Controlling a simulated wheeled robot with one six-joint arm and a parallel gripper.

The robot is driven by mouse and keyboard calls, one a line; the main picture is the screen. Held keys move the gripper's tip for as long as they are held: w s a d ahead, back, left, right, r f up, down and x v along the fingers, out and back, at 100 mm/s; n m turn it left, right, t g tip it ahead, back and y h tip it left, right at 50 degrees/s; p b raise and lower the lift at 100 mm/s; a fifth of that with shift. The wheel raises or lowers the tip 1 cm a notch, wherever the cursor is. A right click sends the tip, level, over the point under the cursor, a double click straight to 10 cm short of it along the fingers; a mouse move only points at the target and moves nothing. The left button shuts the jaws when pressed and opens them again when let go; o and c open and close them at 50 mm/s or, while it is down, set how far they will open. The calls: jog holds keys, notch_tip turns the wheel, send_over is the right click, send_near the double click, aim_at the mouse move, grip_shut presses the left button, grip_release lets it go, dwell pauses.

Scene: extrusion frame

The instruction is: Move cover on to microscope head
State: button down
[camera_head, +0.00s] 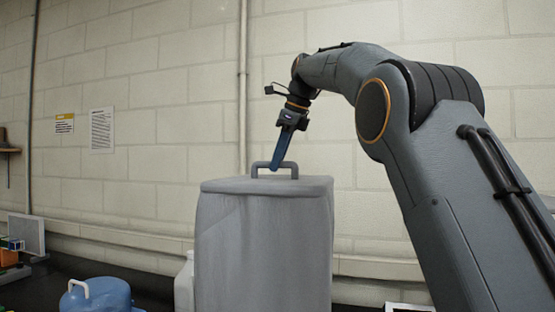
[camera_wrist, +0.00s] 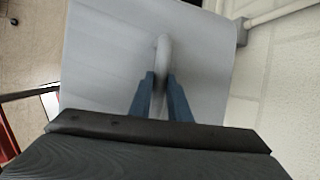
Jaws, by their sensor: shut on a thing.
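A tall grey cover (camera_head: 263,245) with a handle (camera_head: 275,166) on its flat top stands upright in the middle of the head view. My gripper (camera_head: 277,168) points down at the handle with its blue fingers. In the wrist view my gripper (camera_wrist: 163,85) has one finger on each side of the handle (camera_wrist: 162,60), shut on it. The top of the cover (camera_wrist: 105,55) fills much of that view. No microscope head can be made out; whatever is under or behind the cover is hidden.
A blue container with a white handle (camera_head: 97,296) is at the lower left, and a pale container (camera_head: 184,285) stands just left of the cover. A block wall (camera_head: 160,150) with a vertical pipe (camera_head: 243,90) is behind. Items (camera_head: 12,250) crowd the far left.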

dwell(0.3)
jog(key=c, duration=1.6)
grip_release()
jog(key=p+v, duration=0.1)
jog(key=v, duration=0.6)
jog(key=shift+s+d+r, duration=0.1)
jog(key=shift+s+r, duration=0.05)
jog(key=shift+r, duration=0.2)
